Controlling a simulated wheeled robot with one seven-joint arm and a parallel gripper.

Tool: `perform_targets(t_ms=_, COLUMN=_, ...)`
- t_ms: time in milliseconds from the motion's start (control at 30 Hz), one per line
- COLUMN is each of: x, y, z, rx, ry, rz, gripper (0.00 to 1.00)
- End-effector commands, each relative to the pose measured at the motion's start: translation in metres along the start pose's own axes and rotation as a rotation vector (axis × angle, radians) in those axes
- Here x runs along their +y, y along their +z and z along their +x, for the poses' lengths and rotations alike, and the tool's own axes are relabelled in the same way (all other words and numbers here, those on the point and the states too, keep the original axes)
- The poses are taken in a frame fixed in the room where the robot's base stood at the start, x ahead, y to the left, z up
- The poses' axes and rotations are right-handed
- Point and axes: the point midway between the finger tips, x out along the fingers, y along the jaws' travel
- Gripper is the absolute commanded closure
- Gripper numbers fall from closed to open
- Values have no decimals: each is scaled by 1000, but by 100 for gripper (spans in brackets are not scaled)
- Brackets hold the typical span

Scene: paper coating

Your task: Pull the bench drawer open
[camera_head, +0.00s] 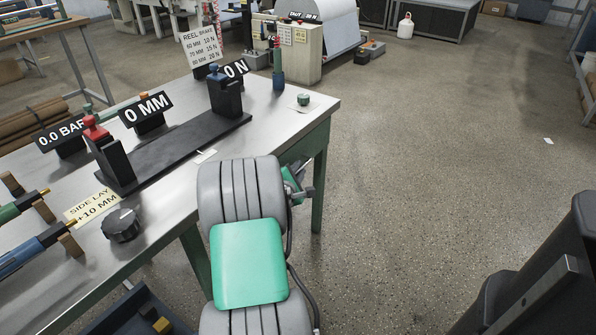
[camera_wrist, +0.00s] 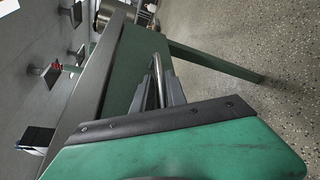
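The bench (camera_head: 285,112) has a steel top and green legs. In the wrist view a green front panel (camera_wrist: 136,58), which looks like the drawer front, lies under the bench's top edge. A thin metal bar handle (camera_wrist: 157,70) runs along it. My gripper (camera_wrist: 159,92) has its two grey fingers on either side of the bar, close to the panel. Whether the fingers press on the bar is not clear. In the head view my gripper (camera_head: 298,181) is beside the bench's front right side, partly hidden by my arm. The drawer front is mostly hidden there.
On the bench stand a black fixture (camera_head: 172,150), a black knob (camera_head: 121,224) and a small green-topped round item (camera_head: 304,99). A dark blue tray (camera_head: 105,318) with a yellow piece lies low at the bottom left.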

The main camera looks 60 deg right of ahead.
Motion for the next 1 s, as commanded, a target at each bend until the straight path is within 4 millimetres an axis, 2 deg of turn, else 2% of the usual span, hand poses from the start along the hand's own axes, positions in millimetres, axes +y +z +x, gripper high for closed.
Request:
perform_targets(t_ms=33, x=0, y=0, z=0, rx=0, ry=0, rz=0, gripper=88)
perform_targets(t_ms=200, x=0, y=0, z=0, rx=1, ry=0, rz=0, gripper=100)
perform_targets(t_ms=1000, x=0, y=-2, z=-1, rx=2, ry=0, rz=0, gripper=100)
